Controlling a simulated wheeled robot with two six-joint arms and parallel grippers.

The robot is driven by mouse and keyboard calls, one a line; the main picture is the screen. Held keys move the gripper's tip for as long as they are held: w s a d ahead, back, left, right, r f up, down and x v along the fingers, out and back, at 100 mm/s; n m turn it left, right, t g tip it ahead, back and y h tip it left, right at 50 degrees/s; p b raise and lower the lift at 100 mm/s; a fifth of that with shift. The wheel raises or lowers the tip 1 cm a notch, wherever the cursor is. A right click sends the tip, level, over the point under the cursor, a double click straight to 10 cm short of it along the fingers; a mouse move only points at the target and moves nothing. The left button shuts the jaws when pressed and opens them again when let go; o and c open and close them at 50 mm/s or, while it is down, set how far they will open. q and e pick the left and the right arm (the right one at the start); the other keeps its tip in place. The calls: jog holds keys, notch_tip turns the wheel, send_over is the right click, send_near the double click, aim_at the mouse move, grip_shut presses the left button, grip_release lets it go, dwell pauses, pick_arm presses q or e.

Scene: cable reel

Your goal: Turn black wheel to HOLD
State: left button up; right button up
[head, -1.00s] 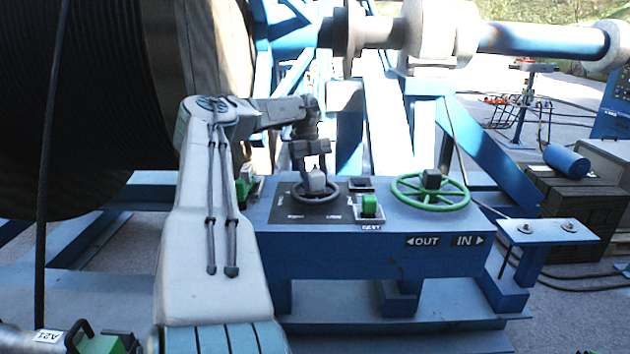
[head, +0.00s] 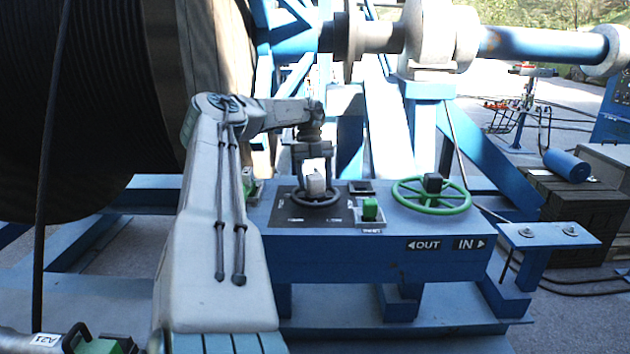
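The black wheel (head: 334,198) lies flat on a dark panel on top of the blue control box (head: 350,262). A grey block (head: 316,184) stands at its hub. My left gripper (head: 313,178) points down over the wheel, its fingers apart with the grey block between their tips. Bright background shows between the fingers above the block. Contact with the block or rim cannot be made out. The marks on the panel around the wheel are too small to read. My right gripper is not in view.
A green button (head: 370,208) and a green wheel (head: 433,209) sit to the right on the box, with OUT and IN signs on its front. A large cable reel (head: 85,90) fills the left. A blue bracket (head: 548,236) juts out at the right.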

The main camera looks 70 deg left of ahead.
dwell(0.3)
pick_arm(q)
jog(key=v, duration=1)
jog(key=shift+r, duration=0.4)
jog(key=shift+f, duration=0.15)
